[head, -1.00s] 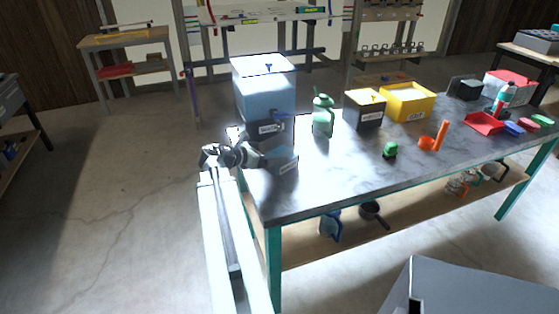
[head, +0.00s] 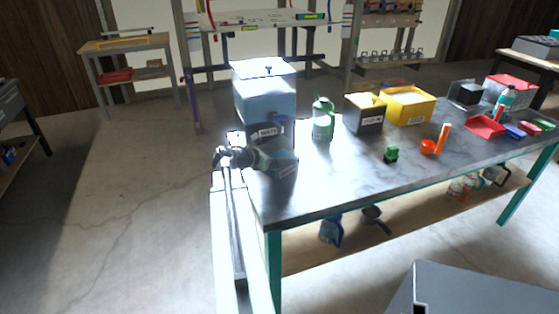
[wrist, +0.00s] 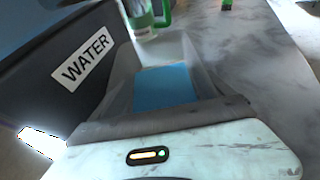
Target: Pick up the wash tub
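In the wrist view a flat blue surface (wrist: 165,88) lies between grey sloping sides, close ahead of my pale gripper housing. My fingertips are not clearly distinguishable, and whether they touch the tub cannot be told.
The water dispenser (head: 264,95) stands right behind the tub; its WATER label (wrist: 83,57) shows in the wrist view. A green bottle (head: 322,119), dark box (head: 364,118) and yellow bin (head: 407,105) stand further right. The table's front middle (head: 340,172) is clear.

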